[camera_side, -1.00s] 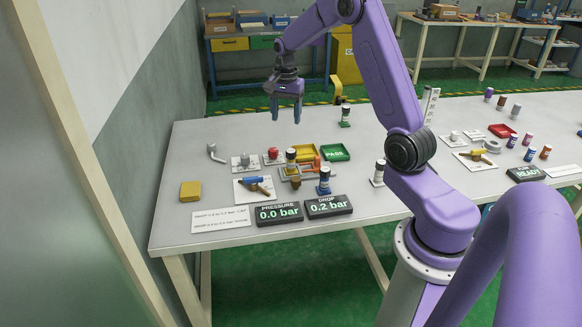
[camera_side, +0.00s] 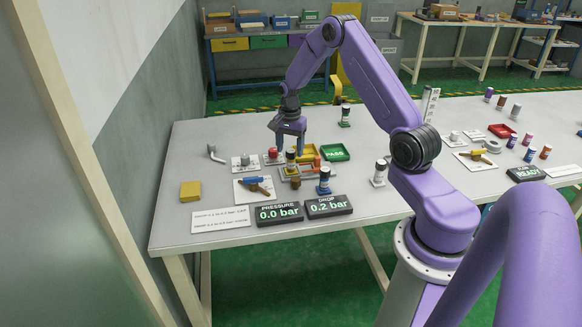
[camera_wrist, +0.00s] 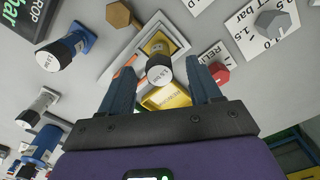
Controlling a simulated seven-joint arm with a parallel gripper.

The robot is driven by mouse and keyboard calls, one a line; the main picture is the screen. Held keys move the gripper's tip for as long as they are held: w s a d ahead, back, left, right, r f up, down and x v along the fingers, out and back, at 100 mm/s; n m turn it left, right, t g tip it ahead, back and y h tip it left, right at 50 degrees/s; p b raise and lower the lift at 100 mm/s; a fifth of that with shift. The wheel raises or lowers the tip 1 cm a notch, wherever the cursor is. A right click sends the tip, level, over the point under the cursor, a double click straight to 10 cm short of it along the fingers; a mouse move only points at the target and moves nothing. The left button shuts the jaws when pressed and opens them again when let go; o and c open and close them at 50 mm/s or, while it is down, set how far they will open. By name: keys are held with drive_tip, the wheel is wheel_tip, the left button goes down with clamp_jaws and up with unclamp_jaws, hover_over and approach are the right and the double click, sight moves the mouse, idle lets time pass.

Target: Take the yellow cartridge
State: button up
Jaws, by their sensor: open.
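The yellow cartridge (camera_side: 291,163) stands upright in a grey holder on the table, with a dark band and a pale cap. In the wrist view its pale labelled cap (camera_wrist: 158,70) faces the camera, with some yellow body (camera_wrist: 157,47) beyond it. My gripper (camera_side: 290,147) points down over the cartridge, its blue fingers apart. In the wrist view the fingertips (camera_wrist: 161,69) lie on either side of the cap, with gaps between. I cannot tell exactly how far down the fingers reach.
Close by are a red knob (camera_side: 273,153), a yellow tray (camera_side: 305,151), a green PASS tray (camera_side: 335,152), a brown hexagonal piece (camera_side: 295,182) and a blue cartridge (camera_side: 324,181). Pressure (camera_side: 279,214) and drop (camera_side: 328,206) displays stand in front.

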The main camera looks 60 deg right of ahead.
sight(291, 165)
drive_tip(key=shift+d+f, duration=0.15)
drive_tip(key=shift+f, duration=1.15)
drive_tip(key=shift+d+f, duration=0.1)
drive_tip(key=shift+f, duration=1.2)
drive_tip(key=shift+c, duration=0.3)
clamp_jaws()
